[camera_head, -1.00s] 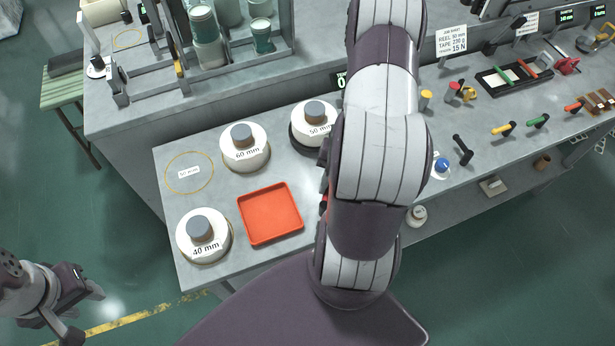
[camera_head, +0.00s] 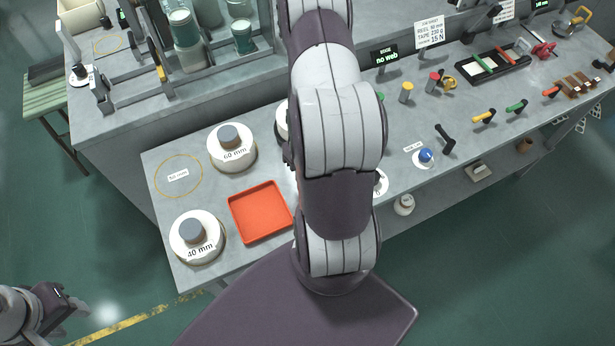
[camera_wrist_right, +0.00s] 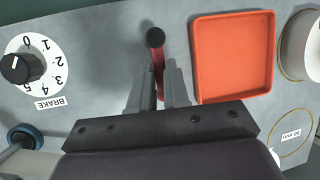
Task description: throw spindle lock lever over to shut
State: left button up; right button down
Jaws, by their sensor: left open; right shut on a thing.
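In the right wrist view a red lever (camera_wrist_right: 158,76) with a black round knob (camera_wrist_right: 155,38) stands between the grey fingers of my right gripper (camera_wrist_right: 156,88). The right gripper is shut on this lever. The lever's base is hidden by the fingers and the gripper body. In the head view my right arm covers both the lever and the right gripper. My left gripper (camera_head: 72,301) is open and empty at the lower left, over the floor and away from the table.
An orange tray (camera_head: 261,211) lies beside the lever. White reels labelled 60 mm (camera_head: 232,148) and 40 mm (camera_head: 197,237) stand on the table. A brake dial (camera_wrist_right: 23,66) is on the lever's other side. Several coloured levers stand further right. A sign (camera_head: 386,56) reads "no web".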

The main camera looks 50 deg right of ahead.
dwell(0.4)
jog(key=c, duration=1.1)
grip_release()
jog(key=p+v, duration=0.2)
jog(key=v, duration=1)
jog(key=shift+r, duration=0.3)
jog(key=shift+w, duration=0.1)
